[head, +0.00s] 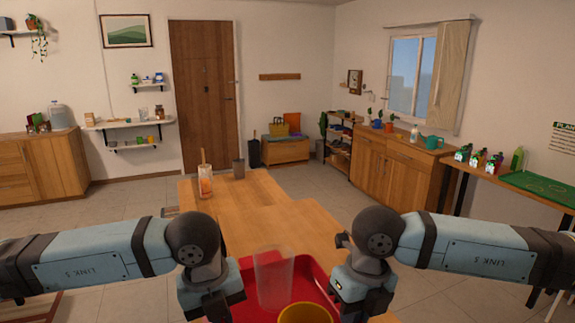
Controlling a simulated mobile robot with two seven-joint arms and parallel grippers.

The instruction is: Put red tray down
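The red tray (318,273) is at the bottom middle of the head view, between my two wrists, and its near part is cut off by the frame. A clear tall cup (273,280) and a yellow cup (305,314) are in it. My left gripper (215,300) is at the tray's left side and my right gripper (358,295) at its right side. The fingers of both are hidden or out of frame, so their hold on the rims cannot be seen. The tray overlaps the wooden table (270,217) in view; whether it touches the top is unclear.
A glass jar with a stick (205,182) and a dark cup (239,169) stand at the table's far end. The table's middle is clear. On the right, a side table (515,180) holds several dispensers (479,157) and a green mat (543,186).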

